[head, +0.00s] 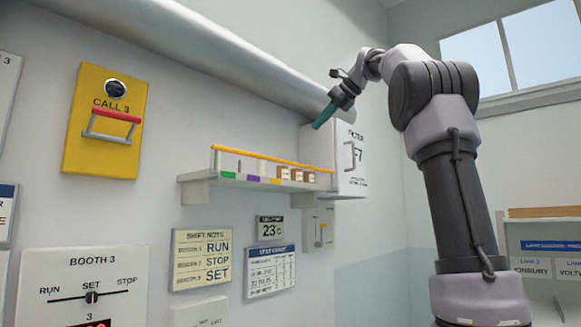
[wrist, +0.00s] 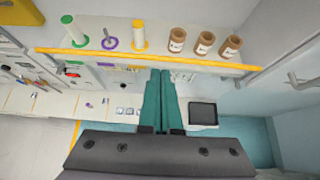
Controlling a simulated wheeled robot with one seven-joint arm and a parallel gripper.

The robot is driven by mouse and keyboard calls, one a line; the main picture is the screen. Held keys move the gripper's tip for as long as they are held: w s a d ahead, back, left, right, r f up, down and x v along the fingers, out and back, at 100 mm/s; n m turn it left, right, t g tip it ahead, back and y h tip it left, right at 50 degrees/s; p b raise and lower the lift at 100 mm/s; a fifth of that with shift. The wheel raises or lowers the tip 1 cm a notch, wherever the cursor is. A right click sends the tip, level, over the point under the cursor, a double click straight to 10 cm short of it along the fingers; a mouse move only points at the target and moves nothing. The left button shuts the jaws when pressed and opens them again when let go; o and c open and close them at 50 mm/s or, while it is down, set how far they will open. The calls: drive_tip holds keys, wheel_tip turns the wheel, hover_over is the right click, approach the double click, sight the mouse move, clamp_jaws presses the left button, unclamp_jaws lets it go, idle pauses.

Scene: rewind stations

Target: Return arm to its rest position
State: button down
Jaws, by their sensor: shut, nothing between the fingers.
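My arm (head: 452,190) rises at the right of the head view and bends over at the top toward the left. My gripper (head: 320,122) is at its end, with teal fingers pointing down and left. In the head view it appears in front of the white filter cabinet, above the right end of the shelf. In the wrist view the two teal fingers (wrist: 161,100) lie side by side, closed together with nothing between them. I cannot tell the exact gap between the fingers and the shelf.
A wall shelf (head: 205,176) with an orange rail holds spools and several brown rolls (wrist: 204,42). The filter cabinet (head: 350,183) stands at its right end. A large pipe (head: 235,62) runs above. A yellow call panel (head: 105,122) is at left, a rack (head: 540,235) at right.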

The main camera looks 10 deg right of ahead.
drive_tip(key=s+f+n+h, duration=0.1)
drive_tip(key=s+f+n, duration=0.7)
drive_tip(key=f, duration=0.5)
drive_tip(key=s+a+f+n+g+h, duration=0.1)
drive_tip(key=s+f+n+h, duration=0.1)
drive_tip(key=s+f+n, duration=0.6)
drive_tip(key=s+a+f+n+h, duration=0.1)
drive_tip(key=s+f+n, duration=0.7)
drive_tip(key=f, duration=1.1)
drive_tip(key=s, duration=0.3)
drive_tip(key=shift+s+a+f+n+g+h, duration=0.2)
drive_tip(key=shift+n+g+h, duration=0.1)
drive_tip(key=shift+g, duration=0.1)
